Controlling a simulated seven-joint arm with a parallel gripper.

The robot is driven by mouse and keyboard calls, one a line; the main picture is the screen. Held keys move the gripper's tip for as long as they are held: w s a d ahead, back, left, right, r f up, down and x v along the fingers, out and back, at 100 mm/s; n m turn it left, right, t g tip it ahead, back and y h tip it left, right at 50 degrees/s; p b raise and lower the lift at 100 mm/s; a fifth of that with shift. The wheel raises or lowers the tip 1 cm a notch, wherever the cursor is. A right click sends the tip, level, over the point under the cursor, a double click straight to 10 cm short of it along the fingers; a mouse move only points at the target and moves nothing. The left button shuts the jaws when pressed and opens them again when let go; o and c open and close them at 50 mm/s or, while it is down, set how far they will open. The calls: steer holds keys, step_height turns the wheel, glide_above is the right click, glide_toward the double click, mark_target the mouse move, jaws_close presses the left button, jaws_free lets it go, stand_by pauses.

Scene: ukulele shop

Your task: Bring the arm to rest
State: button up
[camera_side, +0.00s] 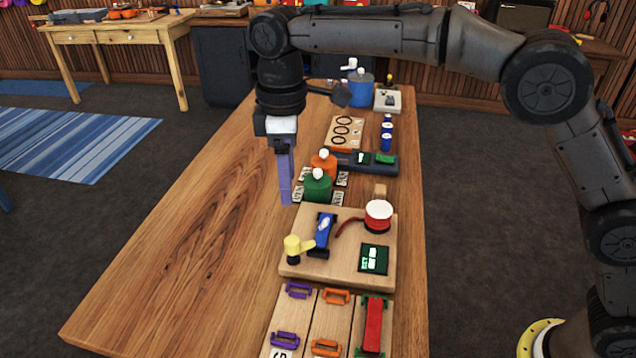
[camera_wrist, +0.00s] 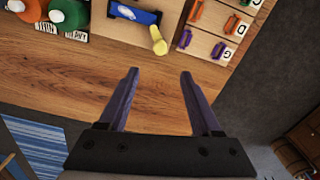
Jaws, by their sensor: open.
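My gripper (camera_side: 286,195) hangs above the wooden table (camera_side: 190,220), left of the green bottle, in the side view. In the wrist view my gripper (camera_wrist: 155,75) has its two purple fingers spread apart. Nothing is between them; bare table wood shows there. The arm comes in from the right and bends down over the table. I cannot tell exactly how high the fingertips are above the wood.
Near the gripper stand a green bottle (camera_side: 317,186) and an orange bottle (camera_side: 324,162). A board (camera_side: 290,268) holds a blue block, a yellow-topped post and a red spool (camera_side: 378,215). Slotted boards with coloured handles (camera_side: 297,290) lie in front. The table's left side is clear.

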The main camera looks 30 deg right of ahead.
steer(key=s+d+r+m+t, duration=0.2)
steer(key=s+d+r, duration=0.3)
steer(key=d+r, duration=0.3)
steer(key=s+d+r+m+t, duration=0.1)
steer(key=s+d+r+m, duration=0.1)
steer(key=s+d+r, duration=0.55)
steer(key=s+d+f+m+t, duration=0.25)
steer(key=s+d+f, duration=0.25)
steer(key=s+d, duration=0.4)
steer(key=s+d+f+m, duration=0.1)
steer(key=s+f+m, duration=0.4)
steer(key=f, duration=0.5)
steer(key=shift+s+d+f, duration=0.2)
steer(key=shift+s, duration=0.8)
